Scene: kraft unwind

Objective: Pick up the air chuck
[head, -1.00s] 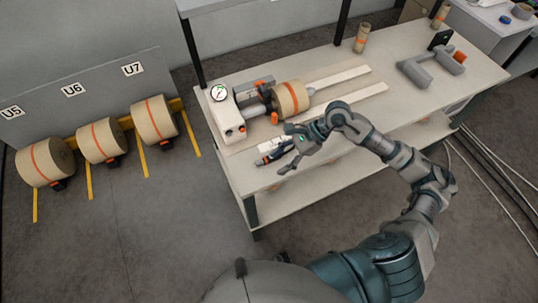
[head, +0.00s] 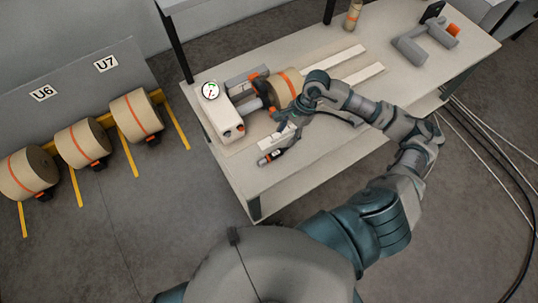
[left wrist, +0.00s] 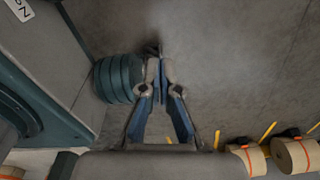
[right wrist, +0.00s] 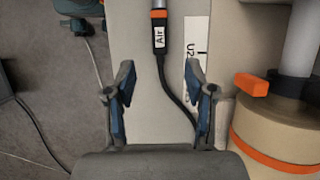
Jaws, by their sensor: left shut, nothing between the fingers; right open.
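The air chuck (head: 271,157) is a slim tool with a black body, orange band and grey end, lying on the workbench near its front edge. In the right wrist view the air chuck (right wrist: 159,32), labelled "Air", lies beyond the fingertips, roughly in line with the gap. Its black hose (right wrist: 172,88) runs back between the fingers towards the right finger. My right gripper (right wrist: 160,82) is open and empty; in the head view it (head: 287,128) is over the bench behind the chuck. My left gripper (left wrist: 157,62) is shut and empty above the floor, outside the head view.
The workbench (head: 300,172) carries a kraft roll (head: 284,88) on a shaft, a white unit with a gauge (head: 210,91), and a white label card (right wrist: 197,60) beside the chuck. Cables (head: 480,150) lie at right.

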